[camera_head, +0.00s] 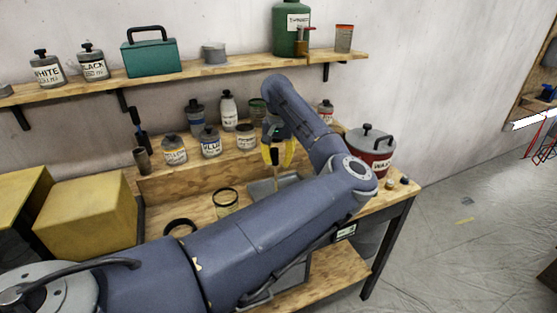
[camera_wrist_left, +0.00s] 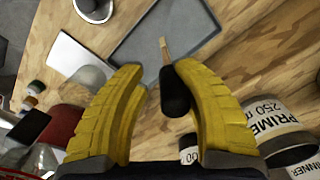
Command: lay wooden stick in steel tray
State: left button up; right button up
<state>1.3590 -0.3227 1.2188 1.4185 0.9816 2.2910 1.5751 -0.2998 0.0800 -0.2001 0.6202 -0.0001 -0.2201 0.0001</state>
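My left gripper (camera_head: 279,158) is over the workbench, with its yellow fingers pointing down. In the left wrist view the fingers (camera_wrist_left: 157,75) stand apart. A stick (camera_wrist_left: 175,92) with a black upper part and a pale wooden end is between them, close to the right-hand finger. A gap shows between it and the left-hand finger. In the head view its wooden end (camera_head: 276,180) points down toward the grey steel tray (camera_head: 262,190). The tray (camera_wrist_left: 135,50) lies flat on the bench beyond the fingertips. My arm hides part of the tray in the head view. My right gripper is not seen.
A red wax pot (camera_head: 371,152) stands right of my arm. Labelled bottles and cans (camera_head: 210,142) line the bench's back ledge. A glass ring-like jar (camera_head: 226,200) is left of the tray. A yellow box (camera_head: 88,217) stands at the left.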

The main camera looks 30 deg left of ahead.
pick_arm(q)
notch_tip(320, 180, up, 12)
jog(key=shift+r, duration=0.15)
dwell(0.6)
jog(key=o, duration=1.6)
jog(key=shift+c, duration=0.2)
notch_tip(320, 180, up, 12)
jog(key=shift+w, duration=0.1)
